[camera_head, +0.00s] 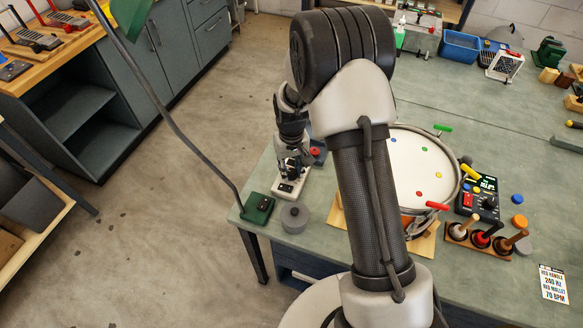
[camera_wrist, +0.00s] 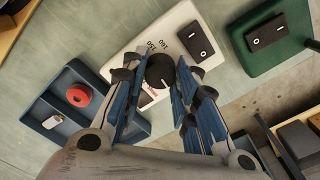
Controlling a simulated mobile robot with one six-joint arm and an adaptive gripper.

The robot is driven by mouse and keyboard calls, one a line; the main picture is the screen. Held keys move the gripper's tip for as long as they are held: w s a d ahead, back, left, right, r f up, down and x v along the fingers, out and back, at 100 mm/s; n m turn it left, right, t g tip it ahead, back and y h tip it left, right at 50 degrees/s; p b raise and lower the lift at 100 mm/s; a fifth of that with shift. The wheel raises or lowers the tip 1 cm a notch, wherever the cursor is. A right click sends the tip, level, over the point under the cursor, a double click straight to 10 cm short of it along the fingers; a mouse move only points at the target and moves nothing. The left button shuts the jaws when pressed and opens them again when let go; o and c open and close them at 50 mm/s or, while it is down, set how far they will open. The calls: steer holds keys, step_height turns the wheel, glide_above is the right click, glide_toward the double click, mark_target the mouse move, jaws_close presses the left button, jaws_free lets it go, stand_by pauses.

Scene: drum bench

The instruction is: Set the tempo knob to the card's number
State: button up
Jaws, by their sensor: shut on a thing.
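The white tempo box (camera_head: 287,189) sits near the left end of the bench. In the wrist view its white top (camera_wrist: 183,18) carries printed numbers, a black rocker switch (camera_wrist: 195,40) and the round black tempo knob (camera_wrist: 160,71). My gripper (camera_head: 293,170) points down over the box and is shut on the knob, with a fingertip on each side of it in the wrist view (camera_wrist: 158,78). The knob's pointer setting cannot be read clearly. The card (camera_head: 553,284) at the bench's right front reads red handle 240 Hz, red mallet 70 BPM.
A green switch box (camera_head: 257,208) and a grey round puck (camera_head: 295,217) stand close to the tempo box. A blue tray (camera_wrist: 62,122) with a red round piece (camera_wrist: 81,95) lies beside it. The drum (camera_head: 425,165) stands right of my arm, with mallets (camera_head: 487,237) in front.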

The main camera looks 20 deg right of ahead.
mark_target(292, 172)
stand_by(0.3)
steer(key=o, duration=1.1)
steer(key=shift+r, duration=0.1)
step_height(292, 172, up, 12)
stand_by(0.3)
